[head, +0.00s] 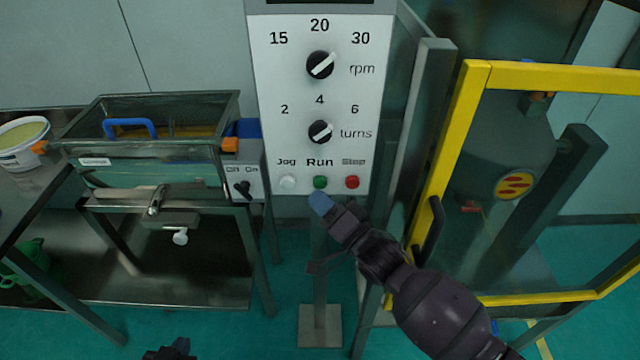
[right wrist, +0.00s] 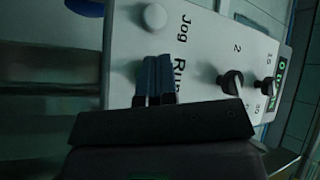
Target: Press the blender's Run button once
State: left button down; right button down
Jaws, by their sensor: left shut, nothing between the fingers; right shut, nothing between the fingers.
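The control panel (head: 300,120) stands upright in the head view. Its green Run button (head: 320,182) sits under the word Run, between the white Jog button (head: 287,182) and the red Stop button (head: 352,182). My right gripper (head: 321,203) is shut and empty, its blue tips just below the Run button in the picture. In the right wrist view the shut blue fingertips (right wrist: 157,75) cover the place by the word Run, so the green button is hidden. The white Jog button (right wrist: 154,16) shows there. I cannot tell whether the tips touch the panel. My left gripper (head: 180,346) is shut at the bottom edge.
An rpm knob (head: 320,65) and a turns knob (head: 320,132) sit above the buttons. A yellow-framed guard door (head: 460,140) stands on the right, close to my right arm. A sieve box (head: 150,150) on a bench and a white bucket (head: 22,145) are on the left.

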pick_arm(q)
jog(key=shift+s+f, duration=0.15)
jog(key=shift+s, duration=0.15)
pick_arm(e)
jog(key=shift+w, duration=0.2)
pick_arm(q)
jog(key=shift+w, duration=0.1)
pick_arm(e)
jog(key=shift+w, duration=0.25)
pick_arm(q)
jog(key=shift+w, duration=0.15)
pick_arm(e)
jog(key=shift+w, duration=0.2)
dwell(0.3)
pick_arm(q)
jog(key=shift+s+f, duration=0.2)
jog(key=shift+s, duration=0.2)
pick_arm(e)
jog(key=shift+w+r, duration=0.15)
